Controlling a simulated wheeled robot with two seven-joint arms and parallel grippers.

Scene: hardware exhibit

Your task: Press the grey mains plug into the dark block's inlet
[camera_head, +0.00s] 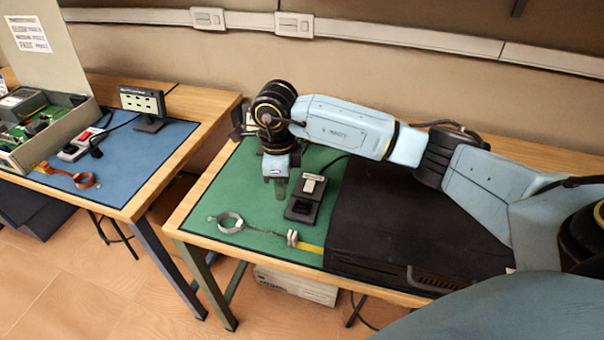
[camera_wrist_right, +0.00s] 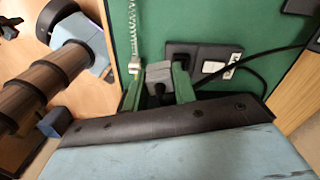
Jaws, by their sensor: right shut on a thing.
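My right gripper (camera_head: 277,187) hangs over the green mat, just left of the dark block (camera_head: 301,208). In the right wrist view its green fingers (camera_wrist_right: 158,84) are shut on the grey mains plug (camera_wrist_right: 158,73), with a dark part below it. In that view the dark block (camera_wrist_right: 181,52) lies just right of the plug, apart from it, with a pale piece on its face. I cannot make out the inlet's opening. In the head view the plug is hidden by the gripper. My left gripper is in neither view.
A large black case (camera_head: 375,235) lies right of the block. A black cable runs behind the block. A second table with a blue mat (camera_head: 120,180) stands at left, across a gap.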

